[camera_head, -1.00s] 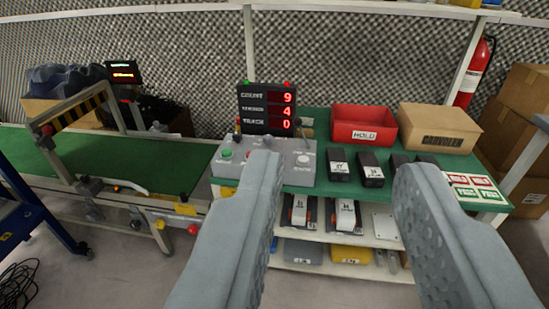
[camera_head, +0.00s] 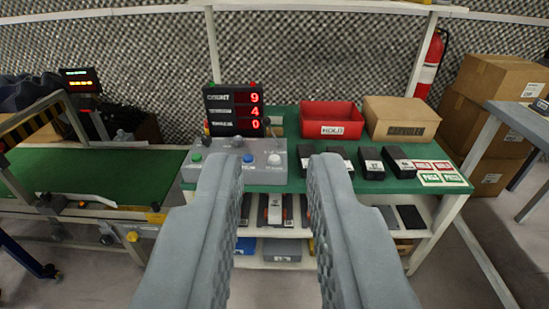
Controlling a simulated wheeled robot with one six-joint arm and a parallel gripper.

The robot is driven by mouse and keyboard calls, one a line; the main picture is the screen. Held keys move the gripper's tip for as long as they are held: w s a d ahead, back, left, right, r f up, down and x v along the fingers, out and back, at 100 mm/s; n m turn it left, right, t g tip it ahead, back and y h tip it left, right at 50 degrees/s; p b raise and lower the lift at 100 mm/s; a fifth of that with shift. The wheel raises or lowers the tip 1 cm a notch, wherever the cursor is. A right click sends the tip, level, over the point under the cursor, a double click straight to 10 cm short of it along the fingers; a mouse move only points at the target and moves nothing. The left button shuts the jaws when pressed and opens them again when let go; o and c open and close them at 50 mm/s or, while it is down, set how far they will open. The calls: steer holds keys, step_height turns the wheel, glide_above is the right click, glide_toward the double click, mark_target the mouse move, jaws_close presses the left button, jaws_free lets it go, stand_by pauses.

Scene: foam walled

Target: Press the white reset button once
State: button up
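The white button (camera_head: 274,159) is a round pale cap on the right part of the grey control box (camera_head: 262,175), on the green bench. A blue button (camera_head: 248,160) is left of it, and a green button (camera_head: 197,157) is at the box's left end. My gripper (camera_head: 282,165) shows as two grey fingers, apart with nothing between them. The white button shows in the gap between the fingertips, nearer the left one. The left finger hides part of the box. I see no contact with the button; the distance to it is hard to tell.
A display (camera_head: 234,110) reading 9, 4 and 0 stands behind the box. A red bin (camera_head: 331,117), a cardboard bin (camera_head: 402,119) and several black blocks are to the right. A green conveyor (camera_head: 85,172) is left. Grey floor is clear at lower right.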

jaws_close()
stand_by(1.4)
